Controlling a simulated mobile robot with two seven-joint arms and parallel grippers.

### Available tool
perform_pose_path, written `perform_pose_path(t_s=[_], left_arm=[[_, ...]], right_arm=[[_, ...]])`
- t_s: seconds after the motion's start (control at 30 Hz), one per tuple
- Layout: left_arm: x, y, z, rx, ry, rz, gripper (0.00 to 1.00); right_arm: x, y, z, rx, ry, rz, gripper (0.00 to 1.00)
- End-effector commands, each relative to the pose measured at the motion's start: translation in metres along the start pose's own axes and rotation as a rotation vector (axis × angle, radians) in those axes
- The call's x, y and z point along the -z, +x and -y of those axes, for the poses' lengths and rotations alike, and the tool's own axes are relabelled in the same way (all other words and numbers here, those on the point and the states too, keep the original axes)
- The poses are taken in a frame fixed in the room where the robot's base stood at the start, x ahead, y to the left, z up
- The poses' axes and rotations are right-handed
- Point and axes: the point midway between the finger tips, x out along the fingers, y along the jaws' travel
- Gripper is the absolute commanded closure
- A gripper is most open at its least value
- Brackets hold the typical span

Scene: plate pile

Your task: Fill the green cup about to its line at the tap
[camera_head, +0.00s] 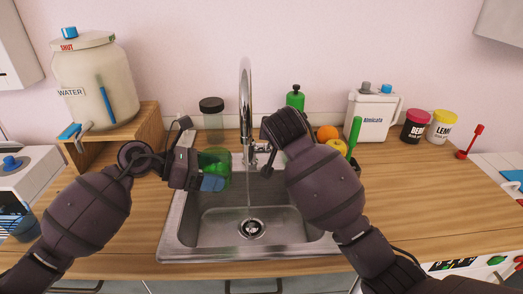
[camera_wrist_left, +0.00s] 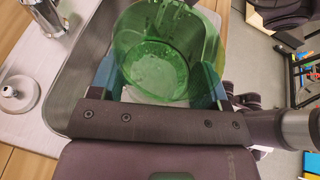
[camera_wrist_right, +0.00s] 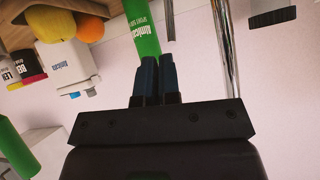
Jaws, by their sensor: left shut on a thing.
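The green see-through cup (camera_head: 215,160) is held by my left gripper (camera_head: 208,177), left of the tap (camera_head: 245,95) and over the sink's left side. In the left wrist view, the cup (camera_wrist_left: 165,45) sits between the blue fingers, with drops or bubbles near its bottom; I cannot tell its water level or see its line. A thin stream of water (camera_head: 248,185) falls from the tap toward the drain, beside the cup. My right gripper (camera_wrist_right: 156,80) is by the tap; its blue fingers are close together, nothing visible between them. In the head view its hand hides its fingertips.
The steel sink (camera_head: 180,235) lies in the wooden counter (camera_head: 440,200). A dark-lidded jar (camera_head: 212,118), a green bottle (camera_head: 295,97), an orange (camera_head: 327,133) and a white canister (camera_head: 372,110) stand behind. A large water jar (camera_head: 95,85) stands on a wooden stand at left.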

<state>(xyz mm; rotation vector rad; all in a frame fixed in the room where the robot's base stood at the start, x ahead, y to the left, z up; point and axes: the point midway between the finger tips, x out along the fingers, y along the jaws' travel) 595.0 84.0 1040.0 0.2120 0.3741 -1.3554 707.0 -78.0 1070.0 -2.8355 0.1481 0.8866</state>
Motion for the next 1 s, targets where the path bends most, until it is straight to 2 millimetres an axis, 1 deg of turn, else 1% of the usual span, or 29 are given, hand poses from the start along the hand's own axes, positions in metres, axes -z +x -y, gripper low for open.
perform_pose_path(t_s=[0.03, 0.1, 0.2, 0.27, 0.3, 0.6, 1.0], left_arm=[[0.0, 0.0, 0.0, 0.0, 0.0, 0.001, 0.61], [0.0, 0.0, 0.0, -0.001, 0.0, 0.001, 0.61], [0.0, 0.0, 0.0, -0.001, 0.0, 0.001, 0.61], [-0.001, 0.0, 0.0, -0.001, 0.0, 0.001, 0.61], [-0.001, 0.0, 0.0, -0.001, 0.0, 0.001, 0.61], [0.0, 0.0, 0.0, -0.001, 0.0, 0.001, 0.61], [0.0, 0.0, 0.0, -0.001, 0.0, 0.001, 0.61]], right_arm=[[0.001, 0.002, -0.009, -0.019, -0.019, -0.01, 1.0], [0.004, 0.002, -0.02, -0.038, -0.056, -0.033, 1.0], [0.007, -0.005, -0.032, -0.054, -0.127, -0.076, 1.0], [0.007, -0.01, -0.038, -0.06, -0.209, -0.1, 1.0], [0.007, -0.013, -0.041, -0.063, -0.293, -0.115, 1.0], [-0.004, -0.034, -0.049, -0.079, -0.883, -0.167, 1.0], [-0.025, -0.055, -0.052, -0.104, -1.588, -0.2, 1.0]])
